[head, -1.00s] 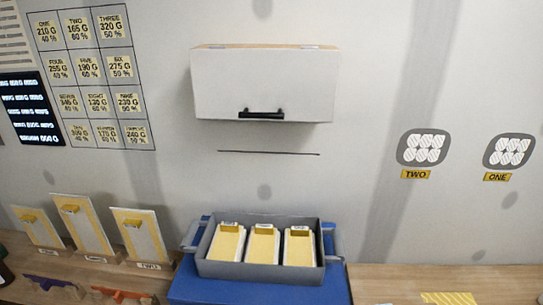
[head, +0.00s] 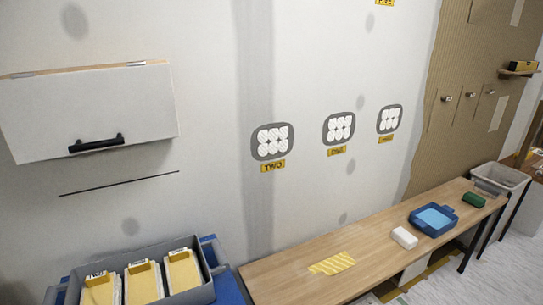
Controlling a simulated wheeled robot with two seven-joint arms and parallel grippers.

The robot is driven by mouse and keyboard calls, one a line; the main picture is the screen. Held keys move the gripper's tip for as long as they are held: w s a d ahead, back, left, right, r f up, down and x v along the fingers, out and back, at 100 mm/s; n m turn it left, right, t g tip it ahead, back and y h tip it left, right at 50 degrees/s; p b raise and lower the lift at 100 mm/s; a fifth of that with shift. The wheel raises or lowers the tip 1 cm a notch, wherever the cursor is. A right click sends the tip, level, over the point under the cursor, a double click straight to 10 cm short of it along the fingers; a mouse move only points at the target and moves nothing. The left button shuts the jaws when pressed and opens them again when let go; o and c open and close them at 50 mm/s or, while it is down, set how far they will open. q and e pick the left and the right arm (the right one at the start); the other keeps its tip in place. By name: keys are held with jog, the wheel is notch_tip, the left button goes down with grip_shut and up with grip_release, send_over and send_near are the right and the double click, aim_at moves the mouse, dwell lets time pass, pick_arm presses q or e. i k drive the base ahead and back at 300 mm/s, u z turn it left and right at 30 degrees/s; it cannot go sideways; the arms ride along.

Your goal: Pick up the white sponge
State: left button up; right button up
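The white sponge (head: 404,237) is a small white block in the head view. It lies on the wooden bench at the right, just left of a blue tray and apart from it. Nothing covers it. Neither of my grippers shows in the head view.
The wooden bench (head: 297,272) runs along the wall, with a yellow striped patch (head: 332,263) on it. A blue tray (head: 433,220), a green block (head: 474,201) and a grey bin (head: 499,179) are to the right. A grey box (head: 203,288) with cards stands at lower left.

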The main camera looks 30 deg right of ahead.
aim_at(408, 242)
jog(key=z, duration=2.1)
